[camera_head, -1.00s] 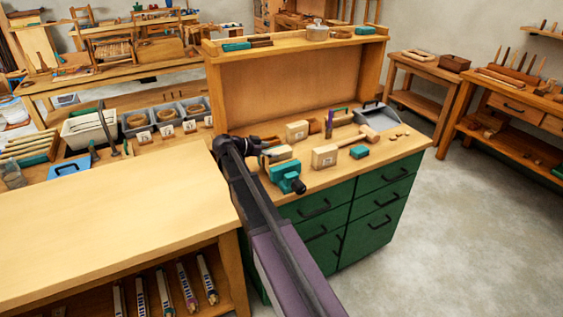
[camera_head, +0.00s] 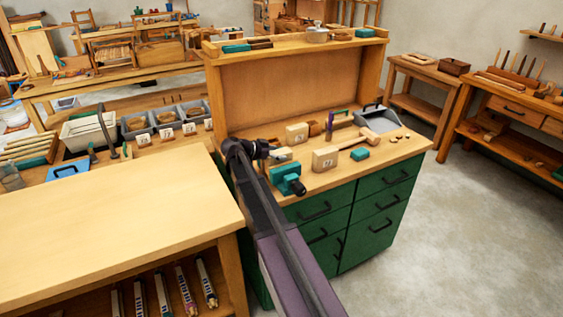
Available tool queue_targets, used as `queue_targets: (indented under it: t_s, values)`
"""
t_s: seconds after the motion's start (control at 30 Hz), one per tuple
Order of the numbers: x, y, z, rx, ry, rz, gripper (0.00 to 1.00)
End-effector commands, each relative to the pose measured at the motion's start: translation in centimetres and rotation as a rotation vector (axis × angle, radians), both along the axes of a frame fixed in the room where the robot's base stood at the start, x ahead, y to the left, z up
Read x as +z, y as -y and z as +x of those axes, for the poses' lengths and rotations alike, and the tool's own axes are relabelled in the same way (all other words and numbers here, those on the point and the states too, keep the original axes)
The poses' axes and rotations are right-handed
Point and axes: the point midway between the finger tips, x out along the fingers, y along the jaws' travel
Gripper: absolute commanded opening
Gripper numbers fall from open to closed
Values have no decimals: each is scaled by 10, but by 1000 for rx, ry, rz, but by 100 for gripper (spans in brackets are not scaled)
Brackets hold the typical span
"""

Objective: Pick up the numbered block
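Several pale wooden blocks are on the workbench (camera_head: 400,150) with the green drawers. One block (camera_head: 325,159) near the front edge has a dark-marked white label, too small to read surely. Another labelled block (camera_head: 297,133) stands behind it to the left. A third pale block (camera_head: 280,155) lies beside the teal vise (camera_head: 287,177), partly hidden. My black gripper (camera_head: 268,149) is at the bench's left end, close to this third block. My arm hides part of the gripper, and its fingers are too small to tell open from shut. I see no block held in it.
A mallet (camera_head: 350,144), a teal block (camera_head: 359,154) and a grey dustpan (camera_head: 379,118) lie to the right on the bench. A raised back panel with a shelf (camera_head: 300,42) stands behind. A bare table (camera_head: 110,225) is at the left.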

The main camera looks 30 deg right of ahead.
Motion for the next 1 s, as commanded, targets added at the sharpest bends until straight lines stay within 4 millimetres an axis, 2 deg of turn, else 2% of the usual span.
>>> queue_targets:
  t_s: [0.03,0.23,0.67,1.0]
  values:
    - [0,0,0,0,0,0,58]
    - [0,0,0,0,0,0,0]
    - [3,0,0,0,0,0,0]
    - [25,0,0,0,0,0,0]
